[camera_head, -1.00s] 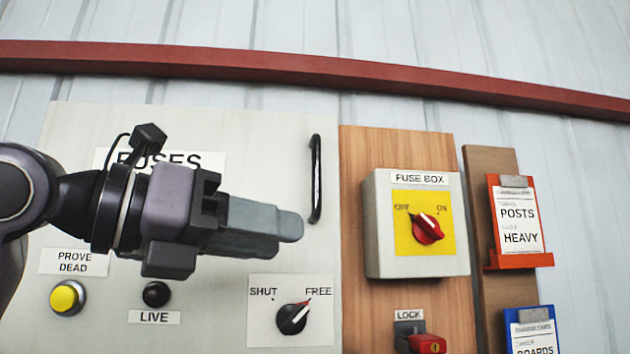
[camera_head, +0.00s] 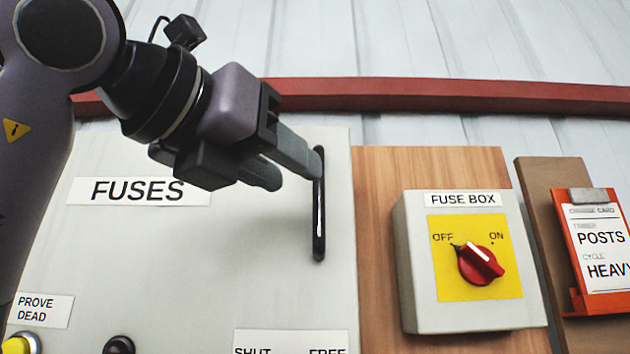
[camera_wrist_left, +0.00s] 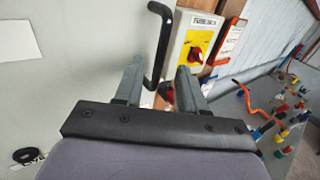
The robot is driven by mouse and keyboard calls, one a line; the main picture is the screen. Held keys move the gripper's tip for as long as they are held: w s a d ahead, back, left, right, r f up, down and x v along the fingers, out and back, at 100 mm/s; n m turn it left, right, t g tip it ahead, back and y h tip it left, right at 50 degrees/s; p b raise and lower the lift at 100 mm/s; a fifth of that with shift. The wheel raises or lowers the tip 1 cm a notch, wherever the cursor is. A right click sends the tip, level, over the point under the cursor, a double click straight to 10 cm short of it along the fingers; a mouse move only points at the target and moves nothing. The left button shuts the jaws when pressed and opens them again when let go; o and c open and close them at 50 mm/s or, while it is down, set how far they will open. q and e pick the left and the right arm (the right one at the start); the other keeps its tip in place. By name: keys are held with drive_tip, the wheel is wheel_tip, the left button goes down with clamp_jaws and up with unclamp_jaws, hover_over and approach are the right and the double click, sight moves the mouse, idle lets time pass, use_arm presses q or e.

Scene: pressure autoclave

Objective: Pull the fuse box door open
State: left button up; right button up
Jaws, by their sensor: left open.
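The pale grey door (camera_head: 240,260) labelled FUSES fills the left of the head view and looks shut. Its black upright bar handle (camera_head: 319,225) is near the door's right edge. My left gripper (camera_head: 295,174) is open and empty at the handle's upper end. In the head view, one finger overlaps the handle's top and the other is left of it. In the left wrist view, the handle (camera_wrist_left: 160,45) shows between the two fingertips (camera_wrist_left: 160,68). I cannot tell whether they touch it. My right gripper is not in view.
Right of the door, a wooden board (camera_head: 375,220) carries a box (camera_head: 470,318) labelled FUSE BOX with a red rotary knob (camera_head: 480,264). An orange card holder (camera_head: 572,250) hangs farther right. A red rail (camera_head: 430,95) crosses the wall above. A label (camera_head: 290,342) shows at the bottom.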

sight(315, 187)
use_arm(q)
drive_tip(key=p+x, duration=0.1)
drive_tip(key=x, duration=0.4)
clamp_jaws()
